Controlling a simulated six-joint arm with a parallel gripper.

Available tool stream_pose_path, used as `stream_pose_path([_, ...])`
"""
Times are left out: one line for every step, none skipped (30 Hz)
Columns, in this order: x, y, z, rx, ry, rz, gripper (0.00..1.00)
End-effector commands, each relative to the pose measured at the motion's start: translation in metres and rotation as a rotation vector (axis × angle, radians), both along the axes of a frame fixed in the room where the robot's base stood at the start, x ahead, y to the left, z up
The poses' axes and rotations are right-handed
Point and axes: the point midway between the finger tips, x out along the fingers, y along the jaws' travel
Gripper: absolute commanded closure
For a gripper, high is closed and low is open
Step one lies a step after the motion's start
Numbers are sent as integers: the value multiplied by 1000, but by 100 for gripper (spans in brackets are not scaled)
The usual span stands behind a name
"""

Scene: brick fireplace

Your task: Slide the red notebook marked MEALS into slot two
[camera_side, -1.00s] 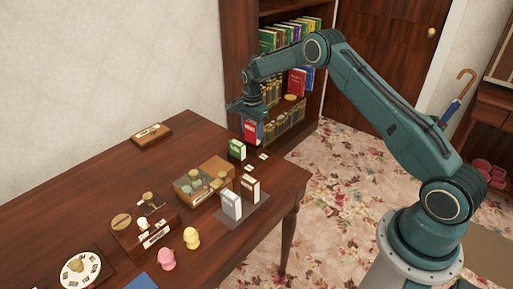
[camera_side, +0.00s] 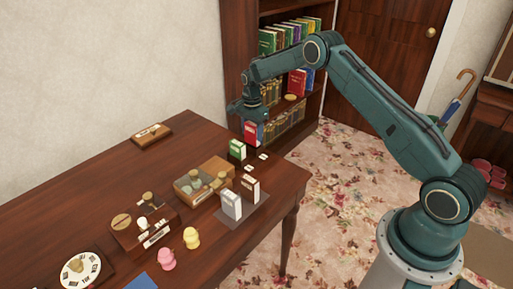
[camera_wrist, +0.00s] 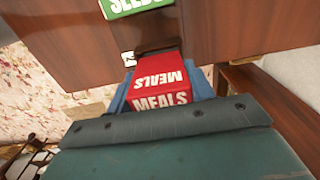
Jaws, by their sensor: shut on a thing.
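The red notebook marked MEALS (camera_wrist: 160,84) is held between the blue fingers of my gripper (camera_wrist: 162,92), which is shut on it. In the side view, my gripper (camera_side: 252,120) holds the red notebook (camera_side: 253,133) above the table's far right corner, just beyond the green notebook (camera_side: 237,149). The green notebook, marked SEEDS (camera_wrist: 135,6), stands upright and shows at the top of the wrist view.
A white notebook (camera_side: 231,205) and a dark red one (camera_side: 250,188) stand upright on a grey mat (camera_side: 246,213) nearer the front. A wooden box (camera_side: 205,181) with several round items is left of them. A bookcase (camera_side: 238,60) stands behind the table.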

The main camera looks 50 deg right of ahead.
Motion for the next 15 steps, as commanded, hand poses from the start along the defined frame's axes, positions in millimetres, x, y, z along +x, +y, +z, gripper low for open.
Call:
stream_pose_path([0, 0, -1, 0, 0, 0, 71])
stream_pose_path([0, 0, -1, 0, -1, 0, 71])
stream_pose_path([0, 0, -2, 0, -1, 0, 71])
stream_pose_path([0, 0, -3, 0, -1, 0, 71])
stream_pose_path([0, 0, -3, 0, -1, 0, 71])
stream_pose_path([0, 0, -4, 0, -1, 0, 71])
stream_pose_path([0, 0, -4, 0, -1, 0, 71])
stream_pose_path([0, 0, -5, 0, -1, 0, 71])
stream_pose_path([0, 0, -6, 0, -1, 0, 71])
stream_pose_path([0, 0, -6, 0, -1, 0, 71])
stream_pose_path([0, 0, -7, 0, -1, 0, 71])
stream_pose_path([0, 0, -8, 0, -1, 0, 71])
stream_pose_path([0, 0, -8, 0, -1, 0, 71])
stream_pose_path([0, 0, -9, 0, 0, 0, 71])
stream_pose_path([0, 0, -10, 0, 0, 0, 71])
